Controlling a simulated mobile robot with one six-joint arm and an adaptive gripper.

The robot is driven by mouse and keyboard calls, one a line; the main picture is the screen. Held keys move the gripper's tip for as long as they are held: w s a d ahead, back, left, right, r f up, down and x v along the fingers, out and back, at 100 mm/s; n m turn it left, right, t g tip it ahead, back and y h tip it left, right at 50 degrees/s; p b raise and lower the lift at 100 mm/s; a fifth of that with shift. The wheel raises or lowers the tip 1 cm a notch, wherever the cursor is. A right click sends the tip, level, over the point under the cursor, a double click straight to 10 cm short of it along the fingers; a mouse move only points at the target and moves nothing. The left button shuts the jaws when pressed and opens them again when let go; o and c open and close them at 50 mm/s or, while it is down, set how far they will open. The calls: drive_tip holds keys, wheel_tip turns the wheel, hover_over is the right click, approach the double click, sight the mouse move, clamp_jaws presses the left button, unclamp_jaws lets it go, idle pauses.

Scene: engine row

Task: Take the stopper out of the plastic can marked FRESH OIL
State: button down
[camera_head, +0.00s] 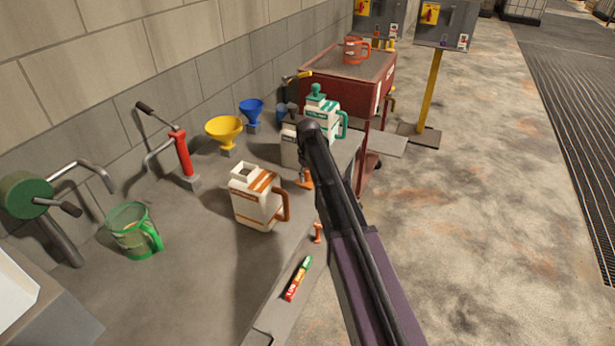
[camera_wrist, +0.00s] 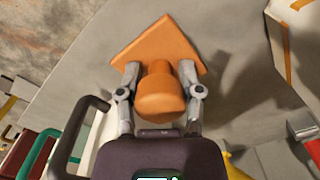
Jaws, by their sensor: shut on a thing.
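A white plastic can with orange stripes and an orange handle (camera_head: 258,205) stands upright on the bench; its square neck shows open, with no stopper in it. I cannot read the lettering on it. My gripper (camera_wrist: 159,72) is shut on an orange stopper (camera_wrist: 160,102), its fingers on either side of the knob above a wide, flat orange base. The stopper also shows to the right of the can in the head view (camera_head: 305,181), partly behind my arm. I cannot tell whether its base touches the bench. My gripper is largely hidden by my arm in the head view.
A white can with a teal stopper (camera_head: 322,118) and a greyish can (camera_head: 290,150) stand farther back. A green jug (camera_head: 134,230), red pump (camera_head: 182,152), yellow funnel (camera_head: 224,129) and blue funnel (camera_head: 252,110) stand left. A marker-like stick (camera_head: 298,278) lies near the bench edge.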

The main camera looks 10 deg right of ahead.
sight(308, 183)
drive_tip(key=shift+f+b, duration=1.3)
drive_tip(key=shift+f, duration=0.2)
drive_tip(key=shift+c, duration=0.8)
unclamp_jaws()
drive_tip(key=shift+r, duration=0.1)
wheel_tip(308, 183, up, 26)
drive_tip(key=r+p, duration=0.1)
drive_tip(key=p, duration=2.6)
drive_tip(key=s+a, duration=0.5)
drive_tip(key=s, duration=0.3)
drive_tip(key=shift+s+f, duration=0.15)
drive_tip(key=shift+s, duration=0.15)
